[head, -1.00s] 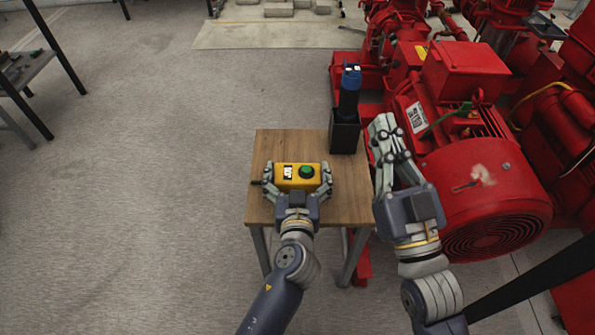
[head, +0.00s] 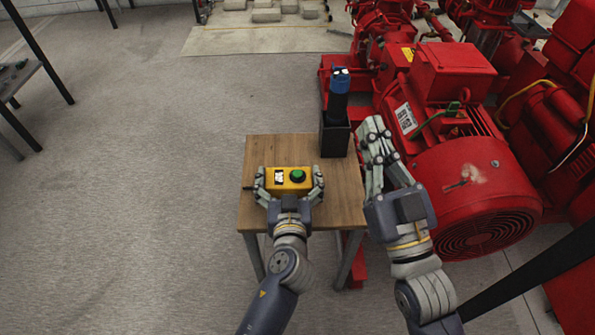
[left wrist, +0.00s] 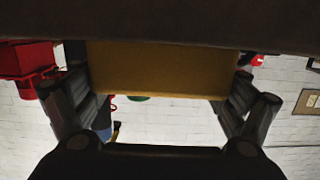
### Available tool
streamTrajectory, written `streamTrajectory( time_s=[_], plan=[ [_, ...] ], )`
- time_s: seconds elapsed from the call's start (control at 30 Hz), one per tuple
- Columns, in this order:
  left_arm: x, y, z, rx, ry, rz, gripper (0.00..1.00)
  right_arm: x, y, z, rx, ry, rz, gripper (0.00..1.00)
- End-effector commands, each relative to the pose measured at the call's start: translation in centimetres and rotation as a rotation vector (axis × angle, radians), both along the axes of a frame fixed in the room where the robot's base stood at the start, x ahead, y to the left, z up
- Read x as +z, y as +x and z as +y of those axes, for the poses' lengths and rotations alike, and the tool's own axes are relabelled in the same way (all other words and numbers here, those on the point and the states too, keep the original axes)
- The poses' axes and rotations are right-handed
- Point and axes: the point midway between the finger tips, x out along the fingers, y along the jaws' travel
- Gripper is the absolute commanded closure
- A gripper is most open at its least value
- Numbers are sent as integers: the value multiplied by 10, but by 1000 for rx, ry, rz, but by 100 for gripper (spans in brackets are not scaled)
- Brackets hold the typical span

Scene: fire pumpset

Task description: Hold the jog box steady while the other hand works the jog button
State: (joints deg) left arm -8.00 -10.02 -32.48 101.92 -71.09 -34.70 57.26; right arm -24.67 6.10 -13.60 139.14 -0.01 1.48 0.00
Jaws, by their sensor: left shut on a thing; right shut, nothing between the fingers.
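The yellow jog box (head: 279,187) with its green jog button (head: 297,176) lies on the small wooden table (head: 350,205). My left gripper (head: 289,184) is shut on the box, with one finger at each end. In the left wrist view the box (left wrist: 160,70) spans between the two fingers (left wrist: 155,110). The green button faces up in the head view, and nothing covers it. My right gripper (head: 374,135) is shut and empty. It is to the right of the box, by the table's right edge, apart from the box and button.
A dark holder (head: 333,135) with a blue-topped cylinder (head: 339,95) stands at the table's back right corner. The red motor (head: 465,185) and pumps rise close to the right of my right gripper. Open floor (head: 130,190) lies left of the table.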

Motion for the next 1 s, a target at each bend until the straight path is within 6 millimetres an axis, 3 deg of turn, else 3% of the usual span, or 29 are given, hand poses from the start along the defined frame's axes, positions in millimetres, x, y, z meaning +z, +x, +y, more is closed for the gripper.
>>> streamTrajectory(
  time_s=[0.3, 0.33, 0.37, 0.77, 1.0],
  plan=[
    [5, 2, -4, 2, -15, -5, 42, 0, 0, 0, 0, 0, 1, 100],
    [5, 2, -4, 2, -15, -5, 2, 0, 0, 0, 0, -1, 1, 100],
    [5, 2, -4, 2, -15, -5, 0, -1, 0, -1, 0, -3, 0, 100],
    [5, 1, -3, 2, -14, -3, 0, 1, 0, 0, 0, -1, 1, 100],
    [19, -18, -4, 1, -9, 2, 0, 21, 0, 0, 0, -1, 0, 100]
  ],
)
